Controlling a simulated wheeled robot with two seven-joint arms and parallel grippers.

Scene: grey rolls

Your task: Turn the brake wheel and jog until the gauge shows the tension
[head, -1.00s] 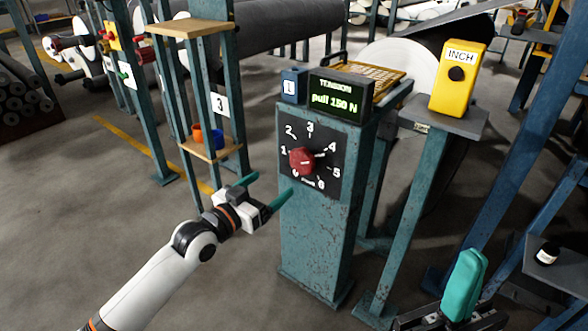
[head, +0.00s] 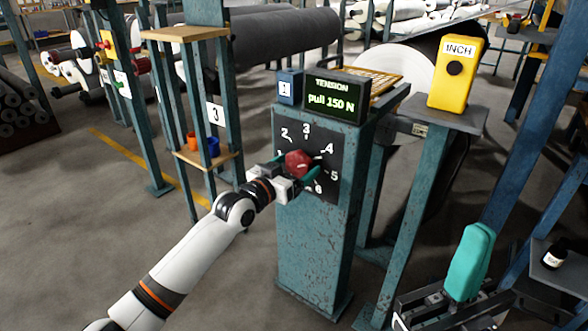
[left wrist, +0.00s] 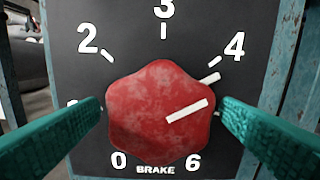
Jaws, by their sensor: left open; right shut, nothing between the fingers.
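The red brake wheel (head: 298,164) sits on a black dial plate numbered around it, on the front of a worn teal post. In the left wrist view the wheel (left wrist: 150,125) has a white pointer slanting up and right, below the 4; the 5 is hidden. My left gripper (left wrist: 160,112) is open, with one teal finger on each side of the wheel; contact is not clear. The tension gauge (head: 336,98) on the post reads "pull 150 N". The yellow INCH box (head: 457,88) with a black button stands on a shelf to the right. My right gripper (head: 468,265) is shut and empty, at lower right.
A small blue box (head: 289,86) sits beside the gauge. A stand with a shelf of cups (head: 207,145) is left of the post. A dark bottle (head: 552,256) stands on a shelf at far right. Grey rolls (head: 285,38) lie behind.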

